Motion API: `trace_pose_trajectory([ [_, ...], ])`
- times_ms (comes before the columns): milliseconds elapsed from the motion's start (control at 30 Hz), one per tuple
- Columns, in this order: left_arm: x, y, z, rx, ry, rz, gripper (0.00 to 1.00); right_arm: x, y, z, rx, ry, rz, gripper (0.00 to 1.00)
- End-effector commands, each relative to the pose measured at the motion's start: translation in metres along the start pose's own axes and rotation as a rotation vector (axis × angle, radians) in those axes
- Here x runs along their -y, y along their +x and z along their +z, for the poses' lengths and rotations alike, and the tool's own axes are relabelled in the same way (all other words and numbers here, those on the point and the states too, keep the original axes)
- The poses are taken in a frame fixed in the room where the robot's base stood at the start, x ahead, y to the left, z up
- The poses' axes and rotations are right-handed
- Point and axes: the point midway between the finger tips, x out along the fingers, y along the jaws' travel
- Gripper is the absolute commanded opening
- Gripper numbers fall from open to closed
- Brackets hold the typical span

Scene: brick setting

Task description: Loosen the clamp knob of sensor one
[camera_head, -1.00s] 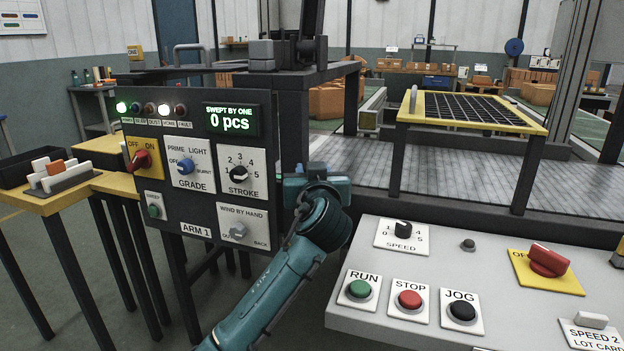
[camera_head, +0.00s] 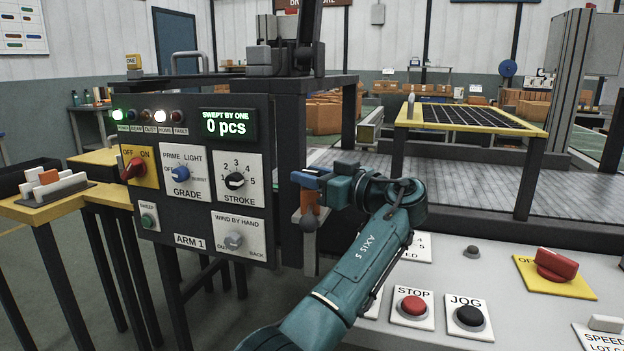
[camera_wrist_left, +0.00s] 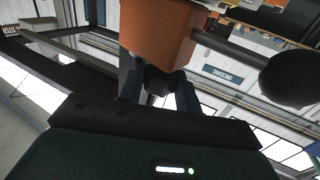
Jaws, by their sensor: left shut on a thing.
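My left gripper (camera_head: 308,181) is at the right edge of the ARM 1 panel (camera_head: 188,240), its fingers pointing left. An orange block (camera_head: 309,199) sits just at the fingers, with a dark round ball (camera_head: 308,222) below it. In the left wrist view the orange block (camera_wrist_left: 158,28) is beyond the fingertips, and a rod runs from it to the black ball (camera_wrist_left: 292,78). The left gripper (camera_wrist_left: 157,84) is shut on a small dark piece at the block, which looks like the clamp knob (camera_wrist_left: 157,80); it is largely hidden. No label for sensor one is readable. My right gripper is not in view.
The ARM 1 panel has a red switch (camera_head: 134,168), a STROKE dial (camera_head: 236,181) and a display (camera_head: 228,126) reading 0 pcs. A desk with STOP (camera_head: 412,305) and JOG (camera_head: 469,316) buttons lies below my left arm. A grey conveyor bed (camera_head: 470,185) stretches behind.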

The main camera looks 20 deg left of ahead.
Motion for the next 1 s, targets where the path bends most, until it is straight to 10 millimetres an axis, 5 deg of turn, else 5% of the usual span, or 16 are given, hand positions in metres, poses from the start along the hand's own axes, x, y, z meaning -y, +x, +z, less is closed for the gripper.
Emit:
trace_pose_trajectory([
  [700,0.0001,0.0028,-0.0033,-0.005,-0.003,-0.065,0.11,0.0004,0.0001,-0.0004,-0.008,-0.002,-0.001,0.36],
  [733,0.0001,0.0029,-0.0033,-0.005,-0.003,-0.065,0.34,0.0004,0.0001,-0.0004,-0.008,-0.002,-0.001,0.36],
  [1000,0.0,0.0017,-0.0018,-0.002,-0.002,-0.064,0.55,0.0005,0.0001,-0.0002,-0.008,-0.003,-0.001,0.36],
])
